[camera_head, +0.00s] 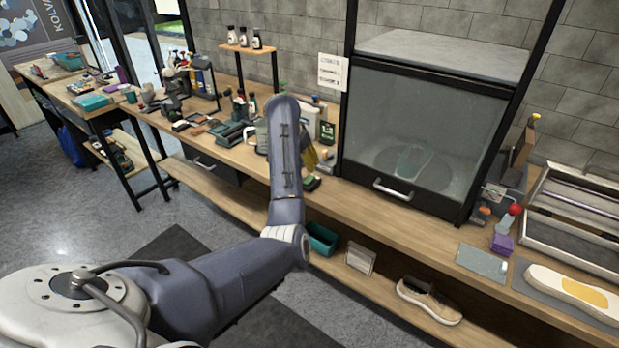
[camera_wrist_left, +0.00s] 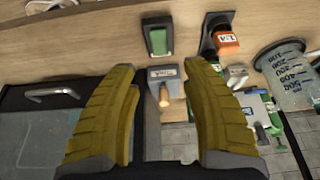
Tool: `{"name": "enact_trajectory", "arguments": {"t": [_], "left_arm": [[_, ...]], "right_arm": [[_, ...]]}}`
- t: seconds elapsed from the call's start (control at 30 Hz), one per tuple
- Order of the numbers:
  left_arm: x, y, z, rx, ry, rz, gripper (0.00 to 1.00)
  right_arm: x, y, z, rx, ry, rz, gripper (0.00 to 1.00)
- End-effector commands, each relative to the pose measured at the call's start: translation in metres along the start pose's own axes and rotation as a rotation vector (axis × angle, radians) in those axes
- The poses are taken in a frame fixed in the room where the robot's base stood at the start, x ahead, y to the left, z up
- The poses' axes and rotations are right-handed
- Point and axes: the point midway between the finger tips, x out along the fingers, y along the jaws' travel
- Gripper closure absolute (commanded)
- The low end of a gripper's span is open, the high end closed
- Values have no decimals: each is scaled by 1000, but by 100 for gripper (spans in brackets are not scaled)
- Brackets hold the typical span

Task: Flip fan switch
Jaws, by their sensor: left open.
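A small grey switch box (camera_wrist_left: 163,74) with a label and a short tan lever (camera_wrist_left: 164,97) shows in the left wrist view, between the two fingers and a little beyond them. My left gripper (camera_wrist_left: 166,100) is open, its ridged yellow fingers on either side of the box with nothing held. I cannot tell whether a finger touches the lever. In the head view my left gripper (camera_head: 312,157) is mostly hidden behind my own arm, above the bench left of the glass-fronted cabinet. The right gripper is not in view.
The glass-fronted cabinet (camera_head: 415,130) stands right of my left gripper. A green block in a black holder (camera_wrist_left: 158,37), an orange block (camera_wrist_left: 227,42) and a clear measuring cup (camera_wrist_left: 288,75) lie near the switch box. A shoe (camera_head: 428,300) sits on the lower shelf.

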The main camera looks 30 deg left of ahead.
Motion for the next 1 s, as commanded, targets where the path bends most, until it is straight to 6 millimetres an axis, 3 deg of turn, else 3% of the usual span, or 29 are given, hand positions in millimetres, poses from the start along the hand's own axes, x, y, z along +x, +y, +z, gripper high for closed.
{"name": "enact_trajectory", "arguments": {"t": [0.5,0.7,1.0], "left_arm": [[75,0,1,-1,-3,0,53],[92,0,1,-1,-3,0,53],[99,0,1,0,-1,-1,53]], "right_arm": [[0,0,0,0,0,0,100],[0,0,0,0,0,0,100],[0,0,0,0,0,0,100]]}}
